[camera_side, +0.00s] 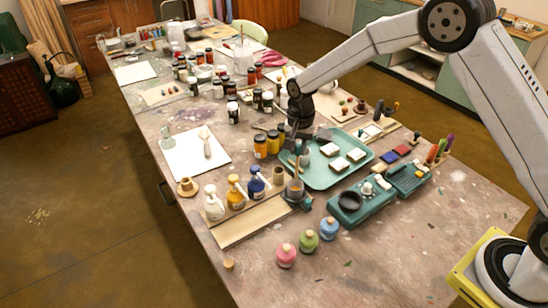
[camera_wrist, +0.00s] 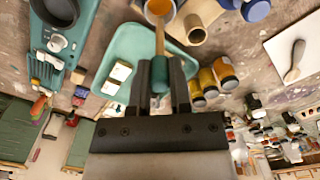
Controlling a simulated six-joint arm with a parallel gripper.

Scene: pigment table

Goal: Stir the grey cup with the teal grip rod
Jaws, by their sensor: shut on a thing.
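My gripper (camera_side: 301,146) is shut on the teal grip of a rod (camera_wrist: 160,78). In the wrist view the jaws (camera_wrist: 161,68) close around the grip and the light wooden shaft runs up the picture to the grey cup (camera_wrist: 146,14). The cup holds something orange. In the side view the grey cup (camera_side: 295,195) stands near the front of the teal tray, below my gripper. The rod's lower end appears to be at or inside the cup's mouth; its exact depth is hidden.
The teal tray (camera_side: 323,182) holds several white blocks. Yellow-orange jars (camera_side: 260,146) stand close left of my gripper. A teal scale-like device (camera_side: 349,214) is to the right.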

